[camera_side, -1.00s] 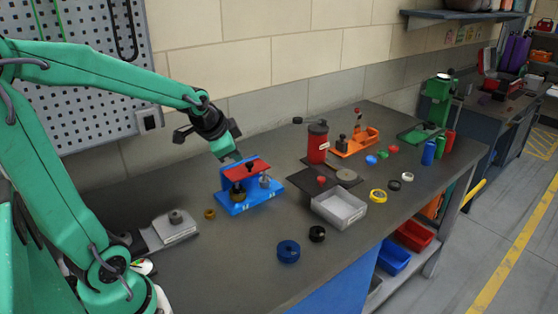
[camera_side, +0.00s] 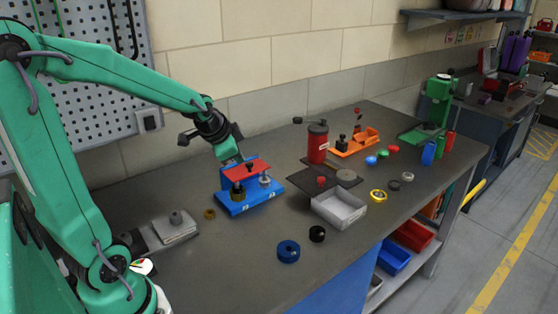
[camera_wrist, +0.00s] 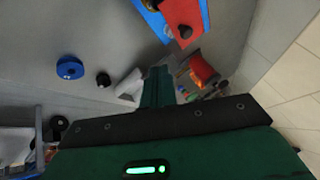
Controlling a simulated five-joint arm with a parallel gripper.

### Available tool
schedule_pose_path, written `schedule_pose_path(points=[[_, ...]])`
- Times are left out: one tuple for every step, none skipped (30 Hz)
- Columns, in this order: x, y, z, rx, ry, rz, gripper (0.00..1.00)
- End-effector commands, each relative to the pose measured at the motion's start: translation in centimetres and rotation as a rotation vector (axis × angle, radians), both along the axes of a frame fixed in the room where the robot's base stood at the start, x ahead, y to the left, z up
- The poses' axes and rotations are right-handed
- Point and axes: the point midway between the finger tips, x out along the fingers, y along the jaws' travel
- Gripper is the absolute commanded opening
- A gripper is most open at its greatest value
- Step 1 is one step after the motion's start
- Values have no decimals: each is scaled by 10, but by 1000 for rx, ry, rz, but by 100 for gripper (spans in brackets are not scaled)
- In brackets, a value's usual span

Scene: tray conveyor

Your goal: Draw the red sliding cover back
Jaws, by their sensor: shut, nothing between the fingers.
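The red sliding cover (camera_side: 258,168) is a flat plate on top of the blue fixture (camera_side: 232,208), with a dark knob under or at its front edge. My gripper (camera_side: 238,158) is shut and empty, pointing down at the cover's rear edge; whether it touches the cover I cannot tell. In the wrist view the shut fingers of my gripper (camera_wrist: 158,88) are in the middle, and the red cover (camera_wrist: 186,12) and blue fixture (camera_wrist: 153,25) are at the top edge, partly cut off.
A red canister (camera_side: 317,150), an orange fixture (camera_side: 358,145) and a light grey tray (camera_side: 340,220) stand to the right. A blue ring (camera_side: 288,251) and a black ring (camera_side: 317,233) lie in front. A grey block (camera_side: 175,228) is at left. The bench's front left is clear.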

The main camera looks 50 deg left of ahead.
Motion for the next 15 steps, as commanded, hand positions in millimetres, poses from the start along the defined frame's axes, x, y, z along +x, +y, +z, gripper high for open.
schedule_pose_path(points=[[2, 1, -5, -2, 4, 0, 0], [3, 2, -7, -1, 3, 0, 0], [5, 3, -10, -1, 3, 0, 0], [7, 3, -13, -1, 4, 1, 0], [8, 4, -15, -1, 4, 1, 0], [11, 5, -18, -1, 3, 0, 0], [12, 6, -21, -1, 4, 1, 0], [13, 6, -23, -1, 4, 1, 0], [16, 7, -26, 0, 3, 1, 0], [17, 8, -29, 0, 4, 1, 0], [18, 8, -31, 0, 4, 1, 0], [21, 9, -34, 0, 4, 1, 0], [22, 10, -37, 0, 3, 1, 0], [24, 11, -39, 0, 3, 1, 0], [26, 12, -42, 0, 4, 1, 0]])
